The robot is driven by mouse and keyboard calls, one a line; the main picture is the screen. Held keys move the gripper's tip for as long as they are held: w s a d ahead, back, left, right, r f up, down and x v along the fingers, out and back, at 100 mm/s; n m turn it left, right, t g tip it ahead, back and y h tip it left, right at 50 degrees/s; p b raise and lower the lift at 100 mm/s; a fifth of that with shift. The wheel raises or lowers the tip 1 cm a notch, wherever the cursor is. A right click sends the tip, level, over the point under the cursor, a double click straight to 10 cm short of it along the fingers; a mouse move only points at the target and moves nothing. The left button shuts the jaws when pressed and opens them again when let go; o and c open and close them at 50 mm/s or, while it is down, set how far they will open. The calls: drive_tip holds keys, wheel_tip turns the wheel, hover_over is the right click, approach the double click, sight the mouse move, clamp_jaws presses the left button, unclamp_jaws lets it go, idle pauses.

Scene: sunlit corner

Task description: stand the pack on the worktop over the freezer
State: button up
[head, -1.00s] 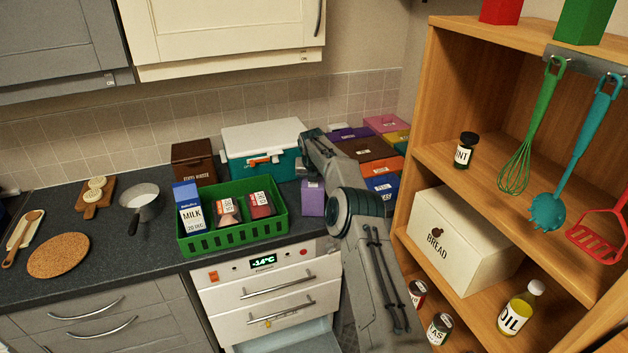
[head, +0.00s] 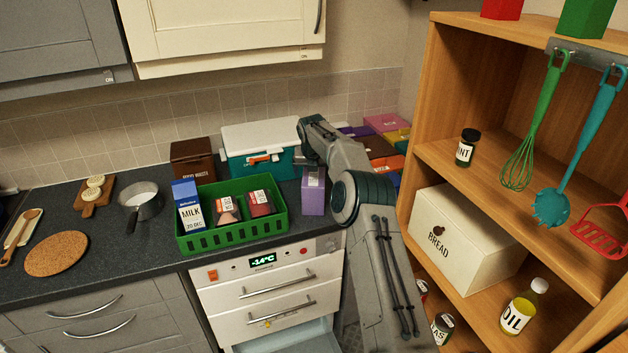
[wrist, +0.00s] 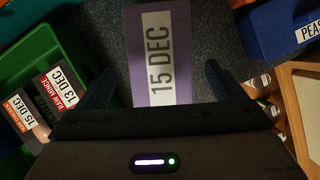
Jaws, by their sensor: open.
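My gripper (wrist: 157,82) is open. Its two dark fingers are to either side of the pack, with a gap showing on both sides. I cannot tell how far above the pack they are.
A green basket (head: 232,241) with milk and meat packs stands close left of the pack. A teal cooler (head: 262,160) is behind. Several coloured boxes, one blue (wrist: 283,28), stand to the right. A wooden shelf (head: 425,150) rises at the right. The freezer's lower drawer is open.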

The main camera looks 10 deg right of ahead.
drive_tip(key=s+a+r+m+b, duration=0.25)
drive_tip(key=s+r+m, duration=0.55)
drive_tip(key=s+r, duration=0.75)
drive_tip(key=s+r+m+p, duration=0.1)
drive_tip(key=s+r+m, duration=0.25)
drive_tip(key=s, duration=0.25)
drive_tip(key=s+r+m, duration=0.2)
drive_tip(key=s+m, duration=0.3)
drive_tip(key=s, duration=0.2)
drive_tip(key=s+d+f+m, duration=0.1)
drive_tip(key=s+f+m, duration=0.3)
drive_tip(key=s+m, duration=0.4)
drive_tip(key=s+d+f+m, duration=0.2)
drive_tip(key=s+m, duration=0.7)
drive_tip(key=s, duration=1)
drive_tip(key=shift+f+y, duration=0.4)
drive_tip(key=shift+f, duration=0.45)
